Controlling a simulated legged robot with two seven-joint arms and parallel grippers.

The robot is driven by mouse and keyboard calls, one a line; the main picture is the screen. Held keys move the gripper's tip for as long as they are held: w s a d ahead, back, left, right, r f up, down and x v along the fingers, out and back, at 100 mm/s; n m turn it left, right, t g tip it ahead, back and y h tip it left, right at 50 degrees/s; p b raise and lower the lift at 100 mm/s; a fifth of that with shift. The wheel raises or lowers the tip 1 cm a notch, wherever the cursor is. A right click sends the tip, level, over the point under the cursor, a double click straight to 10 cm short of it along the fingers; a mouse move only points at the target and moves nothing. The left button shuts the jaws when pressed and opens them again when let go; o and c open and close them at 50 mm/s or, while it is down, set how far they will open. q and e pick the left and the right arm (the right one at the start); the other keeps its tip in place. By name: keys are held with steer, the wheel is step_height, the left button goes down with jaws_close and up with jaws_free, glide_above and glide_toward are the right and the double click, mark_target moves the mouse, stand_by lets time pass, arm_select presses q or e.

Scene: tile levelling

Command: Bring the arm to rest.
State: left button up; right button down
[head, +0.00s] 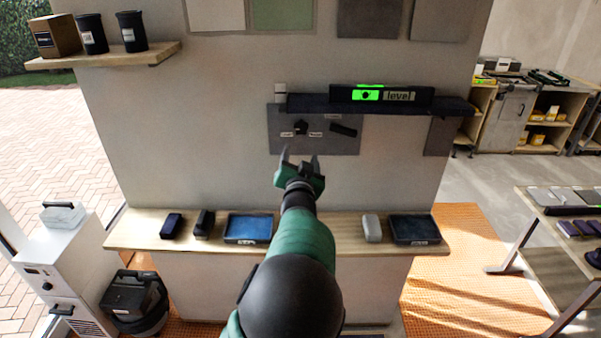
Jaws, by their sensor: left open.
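My left arm (300,240) reaches up from the bottom middle of the head view, over the wooden ledge. My left gripper (299,158) is open, with two fingertips apart and nothing seen between them. It is in front of the wall, just below a grey tile (345,146) that carries a small dark knob (301,128) and a dark bar (343,129). Above it, a level (410,96) with a lit green vial rests on a long dark ledge (305,104). My right gripper is not in view.
The wooden ledge (140,230) holds dark blocks, a blue tray (248,228), a pale block (372,228) and a dark tray (414,229). A shelf with cups (92,34) is upper left. A table (545,210) stands right. The wall left of my gripper is clear.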

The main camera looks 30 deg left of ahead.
arm_select(q)
steer(key=v, duration=0.3)
steer(key=shift+s+d, duration=0.1)
steer(key=shift+s, duration=0.15)
steer(key=s+d+f+g+h+b, duration=0.1)
steer(key=s+d+f+g+h, duration=0.3)
steer(key=f, duration=0.7)
steer(key=s+d+f+g+h+b, duration=0.1)
steer(key=s+d+f+g+h, duration=0.3)
steer(key=f, duration=0.6)
steer(key=s+d+f+g, duration=0.2)
steer(key=s+d+f, duration=0.2)
steer(key=s, duration=0.6)
steer(key=s+d+f+m+g+h+b, duration=0.1)
steer(key=s+d+f, duration=0.3)
steer(key=s, duration=0.6)
steer(key=shift+d+f+g, duration=0.35)
steer(key=shift+d+g, duration=0.5)
steer(key=shift+g, duration=0.05)
